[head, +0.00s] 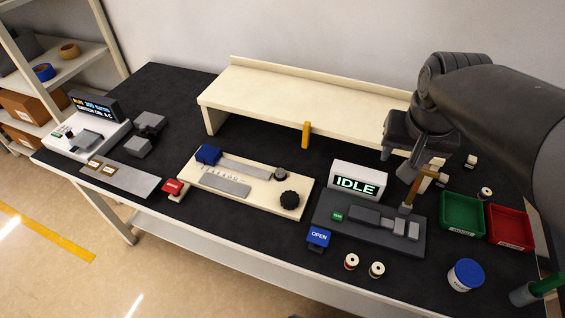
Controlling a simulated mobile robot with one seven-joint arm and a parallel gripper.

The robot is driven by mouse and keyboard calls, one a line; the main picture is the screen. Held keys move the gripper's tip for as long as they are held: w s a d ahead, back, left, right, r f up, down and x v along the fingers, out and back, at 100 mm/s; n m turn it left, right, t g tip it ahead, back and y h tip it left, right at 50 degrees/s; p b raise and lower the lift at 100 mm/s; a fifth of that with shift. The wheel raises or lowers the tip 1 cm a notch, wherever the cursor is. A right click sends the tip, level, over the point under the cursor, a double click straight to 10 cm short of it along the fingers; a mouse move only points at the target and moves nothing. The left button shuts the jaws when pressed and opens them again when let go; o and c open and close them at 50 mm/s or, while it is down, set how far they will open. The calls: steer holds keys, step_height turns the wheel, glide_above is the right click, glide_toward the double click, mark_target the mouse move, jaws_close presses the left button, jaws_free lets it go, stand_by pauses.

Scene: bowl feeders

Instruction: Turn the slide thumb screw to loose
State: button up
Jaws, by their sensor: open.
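A cream board (242,198) on the bench carries a grey slide rail (245,168) with a blue block (208,155) at its left end. A black knurled knob (290,200) stands at the board's right end, and a small dark round knob (281,173) sits at the rail's right end. I cannot tell which of the two is the slide thumb screw, or whether it is tight or loose. My gripper (409,172) is open, pointing down to the right of the board, behind the grey fixture and clear of both knobs.
A grey fixture (340,219) with an upright tan lever (424,180) and an IDLE display (357,181) is right of the board. A cream raised shelf (260,98) runs behind. Green (461,214) and red (509,228) trays are at right. A red button (173,187) is left.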

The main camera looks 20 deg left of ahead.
steer(key=w+a+f+n+g, duration=0.1)
steer(key=w+a+f, duration=0.25)
steer(key=a, duration=0.35)
steer(key=w+a+f+g, duration=0.1)
steer(key=w+a+f, duration=0.1)
steer(key=w+a, duration=0.3)
steer(key=g, duration=0.2)
glide_above(280, 171)
step_height(280, 171, down, 11)
steer(key=shift+n, duration=0.3)
step_height(280, 171, down, 10)
steer(key=shift+c, duration=0.3)
steer(key=c, duration=0.9)
